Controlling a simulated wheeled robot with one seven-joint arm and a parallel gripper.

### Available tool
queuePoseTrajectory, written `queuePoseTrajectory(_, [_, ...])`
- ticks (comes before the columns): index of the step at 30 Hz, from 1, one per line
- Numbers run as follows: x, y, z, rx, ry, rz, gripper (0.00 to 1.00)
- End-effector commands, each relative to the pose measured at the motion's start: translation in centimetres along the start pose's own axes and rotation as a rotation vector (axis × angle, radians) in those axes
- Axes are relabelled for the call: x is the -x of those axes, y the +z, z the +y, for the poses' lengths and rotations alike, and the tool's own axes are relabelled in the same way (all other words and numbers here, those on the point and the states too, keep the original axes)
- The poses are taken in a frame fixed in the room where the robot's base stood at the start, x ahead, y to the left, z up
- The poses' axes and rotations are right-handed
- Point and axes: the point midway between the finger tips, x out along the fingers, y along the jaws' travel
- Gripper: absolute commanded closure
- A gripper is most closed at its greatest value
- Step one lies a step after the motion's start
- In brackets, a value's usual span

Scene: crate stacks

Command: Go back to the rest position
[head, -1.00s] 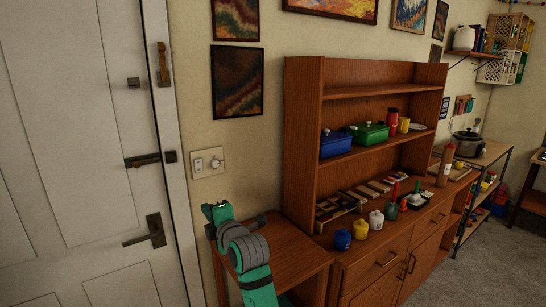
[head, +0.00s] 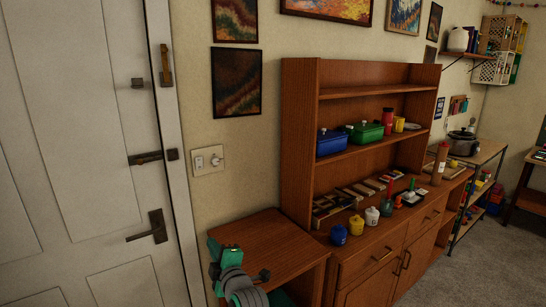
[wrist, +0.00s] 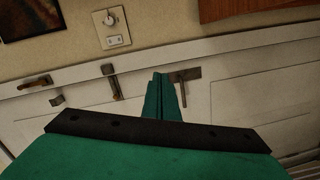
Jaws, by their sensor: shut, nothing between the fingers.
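My gripper (wrist: 166,98) shows in the wrist view as two green fingers shut together with nothing between them. In that view the fingers point at the white door, which appears turned on its side, with the dark lever handle (wrist: 187,75) just right of the fingertips. In the head view my green and grey arm is at the bottom, in front of the low wooden side cabinet (head: 272,246). The fingers cannot be made out there.
A white door (head: 75,130) fills the left. A wooden hutch (head: 300,135) stands right of the side cabinet, holding a blue box (head: 334,143), a green box (head: 366,132) and several small jars. Grey carpet (head: 470,262) is free at the lower right.

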Motion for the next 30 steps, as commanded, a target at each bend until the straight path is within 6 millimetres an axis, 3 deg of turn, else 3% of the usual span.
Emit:
queuePoseTrajectory(3, [1.8,0.9,-4.3,-0.126,0.014,-0.031,1.0])
queuePoseTrajectory(8, [5.0,2.1,-9.6,-0.296,0.046,-0.08,1.0])
queuePoseTrajectory(15, [11.0,3.5,-16.7,-0.526,0.1,-0.16,1.0])
queuePoseTrajectory(21, [16.9,4.0,-21.8,-0.694,0.145,-0.228,1.0])
queuePoseTrajectory(30, [26.9,3.7,-27.7,-0.901,0.218,-0.325,1.0])
